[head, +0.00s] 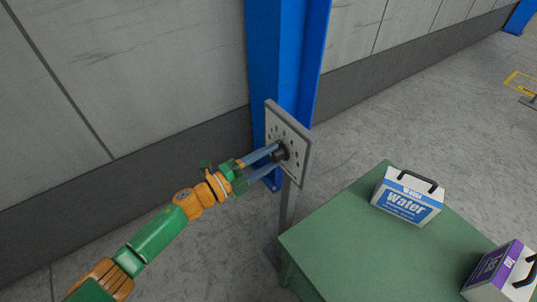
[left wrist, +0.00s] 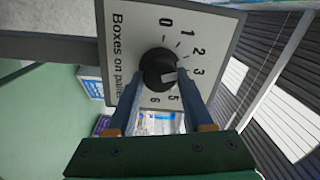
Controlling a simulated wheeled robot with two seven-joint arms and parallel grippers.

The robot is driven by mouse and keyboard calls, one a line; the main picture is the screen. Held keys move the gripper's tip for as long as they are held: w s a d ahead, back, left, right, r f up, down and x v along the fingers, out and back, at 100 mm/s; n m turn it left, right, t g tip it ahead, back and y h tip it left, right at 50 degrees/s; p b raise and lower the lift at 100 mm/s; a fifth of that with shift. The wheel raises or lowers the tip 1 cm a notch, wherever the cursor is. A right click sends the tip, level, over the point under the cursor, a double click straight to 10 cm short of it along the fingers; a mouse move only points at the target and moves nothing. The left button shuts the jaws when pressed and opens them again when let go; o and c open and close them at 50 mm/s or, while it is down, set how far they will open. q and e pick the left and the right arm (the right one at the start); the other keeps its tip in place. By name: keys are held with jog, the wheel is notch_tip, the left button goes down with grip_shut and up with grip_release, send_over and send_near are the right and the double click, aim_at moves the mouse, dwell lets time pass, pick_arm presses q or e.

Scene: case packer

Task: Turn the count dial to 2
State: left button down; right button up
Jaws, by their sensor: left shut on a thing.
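The count dial is a black round knob (left wrist: 156,66) on a pale upright panel (left wrist: 205,38) marked "Boxes on pallet", with numbers around it. In the left wrist view its light pointer mark is toward the side between 3 and 5. The 4 is hidden behind a finger, so I cannot tell the exact setting. My left gripper (head: 277,156) is shut on the knob, with one blue finger on each side of it. The panel (head: 291,128) stands on a grey post in the head view. My right gripper is not in view.
A blue column (head: 285,60) and a grey wall stand behind the panel. A green table (head: 345,235) to the right holds a blue-and-white Water box (head: 408,198) and a purple-and-white box (head: 503,275), both with black handles.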

pick_arm(q)
jog(key=shift+n, duration=0.7)
jog(key=shift+c, duration=1.5)
grip_release()
jog(key=v, duration=0.7)
